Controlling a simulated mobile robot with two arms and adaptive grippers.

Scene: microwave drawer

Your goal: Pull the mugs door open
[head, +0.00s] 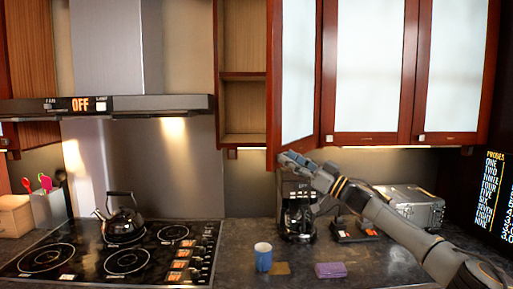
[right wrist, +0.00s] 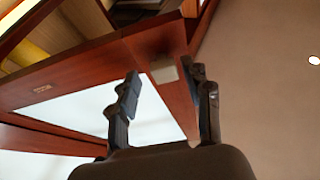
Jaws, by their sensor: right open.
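A red-framed cabinet door with a frosted white panel (head: 298,70) stands ajar at an angle beside open shelves in the head view. I cannot read which door is labelled mugs. My right gripper (head: 297,160) is at this door's lower edge, near its bottom corner. In the right wrist view the door frame (right wrist: 88,66) shows from below, with a small pale square knob (right wrist: 164,71) at its corner. The right gripper (right wrist: 161,84) is open there, with its fingers on either side of the knob; I cannot tell whether they touch it. My left gripper is not in view.
Two closed frosted doors (head: 363,65) are to the right, and empty shelves (head: 243,105) to the left. Below are a coffee maker (head: 297,205), a blue mug (head: 263,257), a purple cloth (head: 330,270), a toaster (head: 413,207) and a stove with a kettle (head: 123,222).

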